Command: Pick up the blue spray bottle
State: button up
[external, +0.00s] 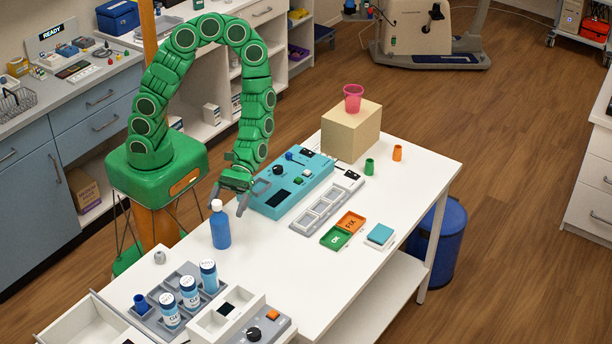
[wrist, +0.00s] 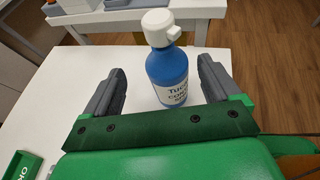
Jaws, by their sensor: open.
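The blue spray bottle (external: 220,228) has a white top and stands upright on the white table, left of centre in the external view. In the wrist view the bottle (wrist: 168,70) shows a white label with dark text and sits ahead, between the lines of the two fingers. My gripper (external: 228,200) is open and empty, just above and beside the bottle's top in the external view. In the wrist view my gripper (wrist: 165,90) has its grey fingers spread wide, one on each side of the bottle. I cannot tell whether either finger touches it.
A grey tray (external: 182,318) with several labelled bottles stands at the front left. A teal control box (external: 270,205) sits right of my gripper. A green OK tray (external: 336,238) and a tan block (external: 343,135) with a pink cup (external: 353,98) are farther right. Bare table lies around the bottle.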

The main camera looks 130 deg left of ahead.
aim_at(219, 219)
jog(key=d+f, duration=0.1)
jog(key=d, duration=0.1)
jog(key=shift+d+f, duration=0.35)
jog(key=shift+f, duration=0.05)
jog(key=shift+x, duration=0.95)
jog(key=shift+c, duration=0.5)
jog(key=c, duration=1.2)
